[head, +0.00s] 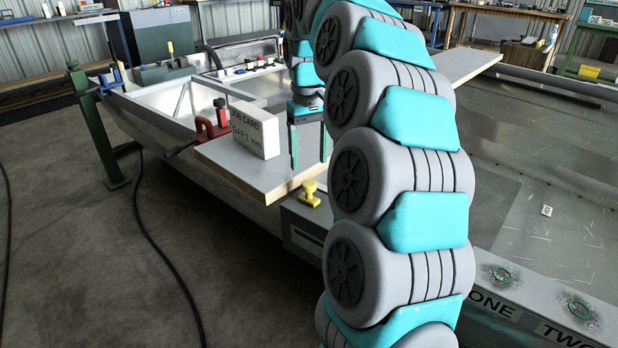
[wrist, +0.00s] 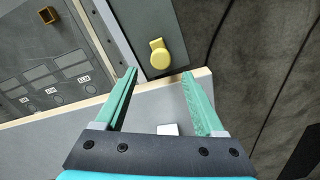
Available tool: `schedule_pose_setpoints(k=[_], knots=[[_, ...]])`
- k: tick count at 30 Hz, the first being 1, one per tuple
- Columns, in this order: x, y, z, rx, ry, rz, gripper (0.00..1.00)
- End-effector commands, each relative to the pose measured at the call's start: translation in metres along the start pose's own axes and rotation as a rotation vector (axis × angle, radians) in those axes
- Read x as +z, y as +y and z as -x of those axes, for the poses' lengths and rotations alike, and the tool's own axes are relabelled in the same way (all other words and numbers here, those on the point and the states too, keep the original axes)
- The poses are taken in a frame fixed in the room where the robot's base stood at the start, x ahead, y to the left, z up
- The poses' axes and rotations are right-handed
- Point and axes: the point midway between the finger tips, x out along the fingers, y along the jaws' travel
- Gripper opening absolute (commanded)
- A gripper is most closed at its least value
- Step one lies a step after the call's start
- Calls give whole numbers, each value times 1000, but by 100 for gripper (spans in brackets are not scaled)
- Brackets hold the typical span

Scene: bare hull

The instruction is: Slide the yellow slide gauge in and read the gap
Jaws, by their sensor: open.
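The yellow slide gauge (head: 309,194) stands on a grey box (head: 303,229) just past the front edge of the board, and it also shows in the wrist view (wrist: 160,54). It has a round knob and a wider base. My gripper (head: 309,160) points down over the board, with its two green fingers apart and nothing held. In the wrist view the gauge lies beyond the fingertips (wrist: 159,76), roughly centred between them and not touched. The gap and any gauge reading cannot be made out.
A white job card block (head: 256,131), partly legible as a 1 mm gap, stands on the wood-edged board (head: 238,167) beside my gripper. A red clamp (head: 211,127) grips the board's left side. A labelled panel (wrist: 50,65) lies left in the wrist view. A cable crosses the floor.

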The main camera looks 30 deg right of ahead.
Motion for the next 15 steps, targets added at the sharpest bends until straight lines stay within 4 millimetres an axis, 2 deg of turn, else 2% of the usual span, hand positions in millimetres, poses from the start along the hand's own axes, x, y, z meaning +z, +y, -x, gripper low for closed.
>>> schedule_pose_setpoints(k=[9,15], knots=[[2,-1,-42,-1,-8,2,71],[2,-1,-57,0,-6,2,71]])
